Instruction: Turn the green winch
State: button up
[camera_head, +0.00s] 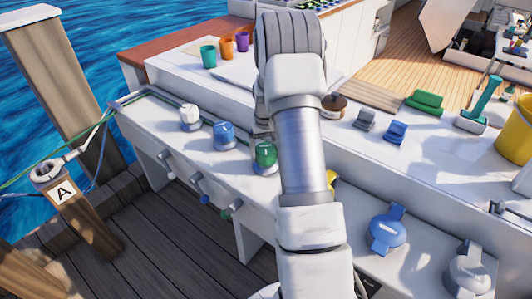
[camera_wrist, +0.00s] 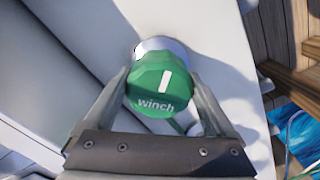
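The green winch (camera_head: 264,156) is a faceted green knob on the white ledge, just left of my arm in the head view. In the wrist view the winch (camera_wrist: 160,85) faces me, with a white mark and the word "winch" on its cap, and sits on a pale round base. My gripper (camera_wrist: 160,92) has one finger on each side of the knob. Both fingers lie close along its sides; whether they press on it cannot be told. In the head view my gripper is hidden behind my own arm.
A blue knob (camera_head: 224,135) and a white knob (camera_head: 190,117) stand left of the winch on the same ledge. Small levers (camera_head: 200,187) stick out of the wall below. A blue handle (camera_head: 387,230) and a grey one (camera_head: 467,271) are at the right.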

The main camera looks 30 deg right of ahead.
jog(key=shift+o, duration=0.5)
jog(key=shift+r, duration=0.15)
notch_tip(320, 180, up, 17)
jog(key=p, duration=0.4)
jog(key=shift+a+r, duration=0.1)
jog(key=shift+r, duration=0.1)
